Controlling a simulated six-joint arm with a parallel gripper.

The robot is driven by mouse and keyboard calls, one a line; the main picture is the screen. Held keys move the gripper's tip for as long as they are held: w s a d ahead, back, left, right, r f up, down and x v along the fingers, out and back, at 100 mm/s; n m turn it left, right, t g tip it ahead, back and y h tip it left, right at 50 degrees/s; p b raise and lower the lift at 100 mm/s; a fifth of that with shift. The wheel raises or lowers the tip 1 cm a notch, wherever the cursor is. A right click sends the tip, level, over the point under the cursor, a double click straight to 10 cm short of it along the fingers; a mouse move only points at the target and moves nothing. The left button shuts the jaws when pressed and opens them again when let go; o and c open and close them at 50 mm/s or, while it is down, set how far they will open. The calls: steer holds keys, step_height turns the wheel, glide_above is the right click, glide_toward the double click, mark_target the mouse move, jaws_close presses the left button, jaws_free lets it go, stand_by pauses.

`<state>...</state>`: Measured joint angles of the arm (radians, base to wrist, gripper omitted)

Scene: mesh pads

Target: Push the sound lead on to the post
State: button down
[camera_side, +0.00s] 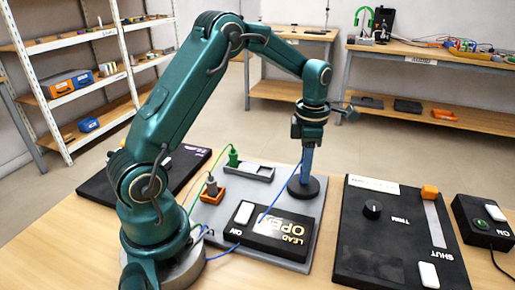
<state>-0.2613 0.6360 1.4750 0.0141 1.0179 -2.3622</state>
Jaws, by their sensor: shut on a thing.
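My gripper (308,146) points down at the right rear part of the grey board. It is shut on the blue lead (283,194), whose upper end (307,163) shows as a blue upright piece just below the fingers. This piece stands over a round black base (303,188), seemingly the post's foot. The post itself is hidden or cannot be told apart from the blue piece, so I cannot tell whether the two are joined. A green plug (233,156) and a grey plug (211,185) stand to the left.
The grey board (322,212) carries a small grey tray (250,171) and an orange block (208,195). A black panel with a knob and slider (380,255) lies to the right, with a small switch box (478,217) beyond. Another black panel (95,188) lies left.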

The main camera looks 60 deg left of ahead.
steer(key=shift+f, duration=0.4)
steer(key=c, duration=0.6)
jaws_free()
